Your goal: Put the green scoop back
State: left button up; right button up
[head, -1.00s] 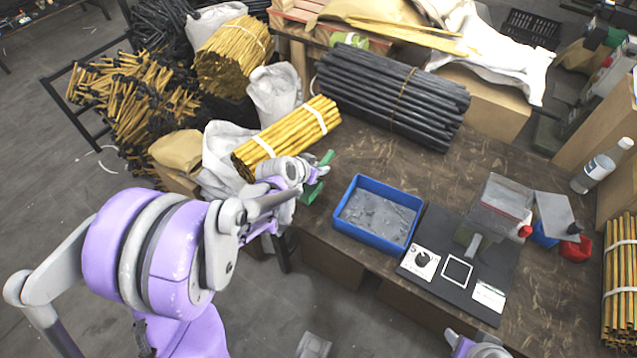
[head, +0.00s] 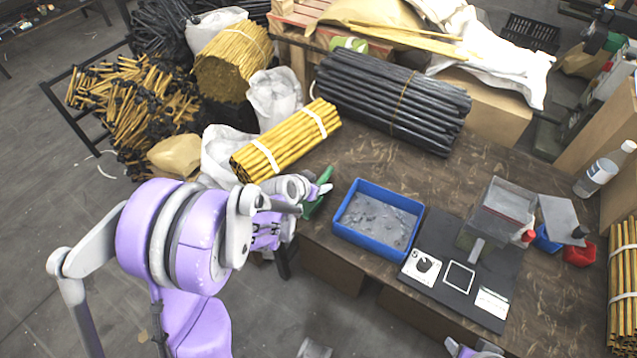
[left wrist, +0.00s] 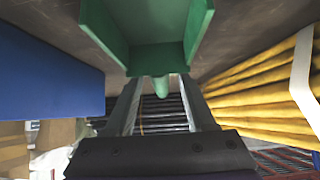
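The green scoop (head: 314,206) is at the left edge of the table, left of the blue bin, partly hidden by my left gripper (head: 318,190). The fingers look open. I cannot tell whether the scoop rests fully on the table. My right gripper does not show; only a bit of that arm is at the bottom edge.
The blue bin (head: 346,229) with grey pieces stands right of the scoop. A yellow rod bundle (head: 288,143) lies behind it and a dark rod bundle (head: 392,100) further back. Bare table (head: 400,165) lies behind the bin.

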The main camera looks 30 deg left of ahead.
pick_arm(q)
jog(key=shift+r, duration=0.2)
jog(key=shift+s+r, duration=0.25)
jog(key=d+p+v, duration=0.1)
jog(key=p+v, duration=0.2)
jog(key=v, duration=0.8)
jog(key=s+d+g, duration=0.2)
jog(key=s+d, duration=0.3)
jog(key=s, duration=0.4)
jog(key=s+d+r+n+g, duration=0.1)
jog(key=s+d+g, duration=0.1)
jog(key=s+d, duration=0.3)
jog(key=s, duration=0.4)
jog(key=shift+r+y, duration=0.2)
jog(key=shift+y, duration=0.2)
jog(key=shift+w+d, duration=0.1)
jog(key=shift+d, duration=0.05)
